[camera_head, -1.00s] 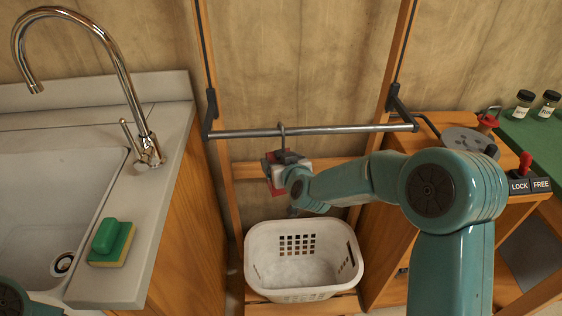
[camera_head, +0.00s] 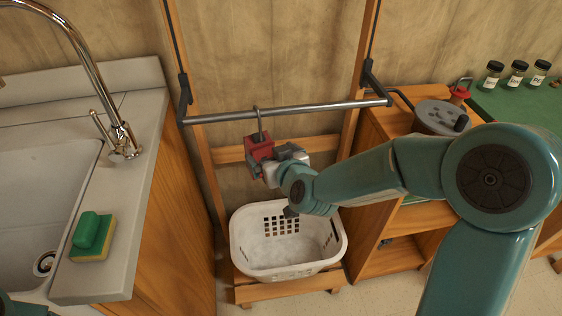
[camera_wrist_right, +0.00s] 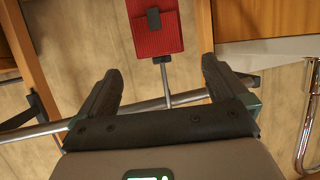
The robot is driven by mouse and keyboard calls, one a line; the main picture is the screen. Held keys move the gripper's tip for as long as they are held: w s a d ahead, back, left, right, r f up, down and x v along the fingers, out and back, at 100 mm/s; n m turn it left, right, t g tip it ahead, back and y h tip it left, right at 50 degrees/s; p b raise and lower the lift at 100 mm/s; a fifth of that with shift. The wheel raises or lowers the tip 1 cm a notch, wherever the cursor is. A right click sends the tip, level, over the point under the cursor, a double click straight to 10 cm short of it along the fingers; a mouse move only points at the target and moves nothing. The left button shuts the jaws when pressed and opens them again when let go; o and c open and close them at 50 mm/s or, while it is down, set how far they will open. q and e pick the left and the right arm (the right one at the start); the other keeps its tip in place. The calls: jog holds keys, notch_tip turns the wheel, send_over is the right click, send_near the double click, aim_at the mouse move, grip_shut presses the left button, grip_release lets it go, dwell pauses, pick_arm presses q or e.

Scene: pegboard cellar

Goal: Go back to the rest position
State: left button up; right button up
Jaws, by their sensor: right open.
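My right gripper (camera_head: 273,162) is open just in front of a red hanging item (camera_head: 259,147), slightly to its right in the head view. The item hangs by a metal hook from the metal rail (camera_head: 290,111). In the right wrist view the two dark fingers (camera_wrist_right: 162,72) are spread, with nothing clamped between them. The red item (camera_wrist_right: 155,30) shows beyond the fingertips, its thin metal stem running between them to the rail. Of my left arm only a small teal part shows at the lower left corner; its gripper is out of view.
A white laundry basket (camera_head: 337,243) stands below my right gripper. To the left is a sink counter (camera_head: 147,133) with a faucet (camera_head: 122,140) and a green-yellow sponge (camera_head: 93,238). To the right stand a wooden cabinet (camera_head: 382,222) and a green surface (camera_head: 530,112) with several jars.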

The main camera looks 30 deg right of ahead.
jog(key=v, duration=0.6)
jog(key=shift+s+p, duration=0.15)
jog(key=shift+p, duration=0.2)
jog(key=s+a+f+g+p, duration=0.1)
jog(key=s+f+g+p, duration=0.35)
jog(key=f+p, duration=0.5)
jog(key=s+a+f+g+y, duration=0.2)
jog(key=s+a+f+g, duration=0.2)
jog(key=s+f, duration=0.2)
jog(key=s+a+f+m+g+y+p, duration=0.1)
jog(key=s+a+f+g+y, duration=0.1)
jog(key=s+a+f+g, duration=0.2)
jog(key=s+f, duration=0.3)
jog(key=s, duration=0.3)
jog(key=shift+f+m+g, duration=0.25)
jog(key=shift+m+g, duration=0.05)
jog(key=shift+g, duration=0.05)
jog(key=shift+a, duration=0.1)
